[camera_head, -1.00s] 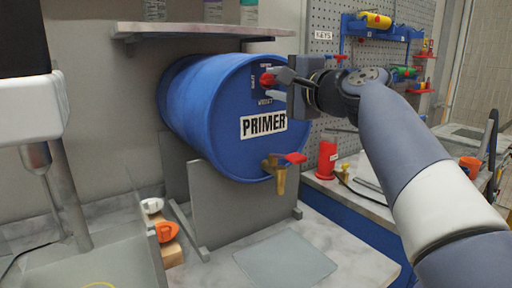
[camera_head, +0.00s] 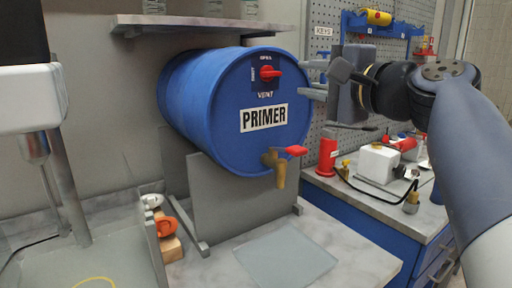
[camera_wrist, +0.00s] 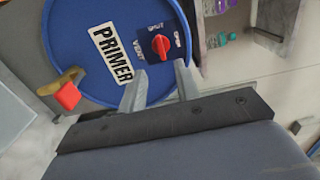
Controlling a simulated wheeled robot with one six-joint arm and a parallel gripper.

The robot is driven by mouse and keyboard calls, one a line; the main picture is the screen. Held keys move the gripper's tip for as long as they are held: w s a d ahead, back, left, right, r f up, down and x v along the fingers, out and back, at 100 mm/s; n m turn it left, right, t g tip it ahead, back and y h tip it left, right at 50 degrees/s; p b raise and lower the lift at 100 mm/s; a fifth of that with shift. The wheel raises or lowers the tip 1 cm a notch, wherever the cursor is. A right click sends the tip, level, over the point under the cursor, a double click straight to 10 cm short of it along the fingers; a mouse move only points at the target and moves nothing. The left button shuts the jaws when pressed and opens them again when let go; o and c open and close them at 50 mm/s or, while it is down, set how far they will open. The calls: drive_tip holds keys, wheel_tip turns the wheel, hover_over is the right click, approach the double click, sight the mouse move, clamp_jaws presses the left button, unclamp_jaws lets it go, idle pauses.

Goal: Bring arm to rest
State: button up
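My gripper (camera_head: 316,80) is to the right of the blue primer drum (camera_head: 205,105) in the head view, with its fingers pointing left. The fingers are apart with nothing between them, and they stand clear of the red vent knob (camera_head: 270,73). In the wrist view, my gripper (camera_wrist: 160,78) shows two separated fingers in front of the drum face (camera_wrist: 85,75). The red vent knob (camera_wrist: 160,45) lies beyond the fingertips. The brass tap with a red handle (camera_head: 293,151) is low on the drum, and its handle also shows in the wrist view (camera_wrist: 68,96).
A shelf (camera_head: 200,24) with bottles hangs above the drum. A red cylinder (camera_head: 327,155) and a white box (camera_head: 377,163) stand on the right bench. A pegboard (camera_head: 330,40) is behind my arm. A grey mat (camera_head: 285,258) lies clear in front.

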sight(273, 74)
drive_tip(key=p+x, duration=0.1)
drive_tip(key=x, duration=0.8)
drive_tip(key=shift+w+a, duration=0.25)
drive_tip(key=shift+w, duration=0.05)
drive_tip(key=shift+w+r+m+p, duration=0.1)
drive_tip(key=shift+r+m+p, duration=0.15)
drive_tip(key=shift+m+p, duration=0.45)
drive_tip(key=shift+d+r+m+p, duration=0.1)
drive_tip(key=shift+m+p, duration=0.8)
drive_tip(key=shift+p, duration=0.1)
drive_tip(key=m+p, duration=0.3)
drive_tip(key=m, duration=0.1)
drive_tip(key=shift+m+p, duration=0.6)
drive_tip(key=shift+m, duration=0.3)
drive_tip(key=shift+f, duration=0.3)
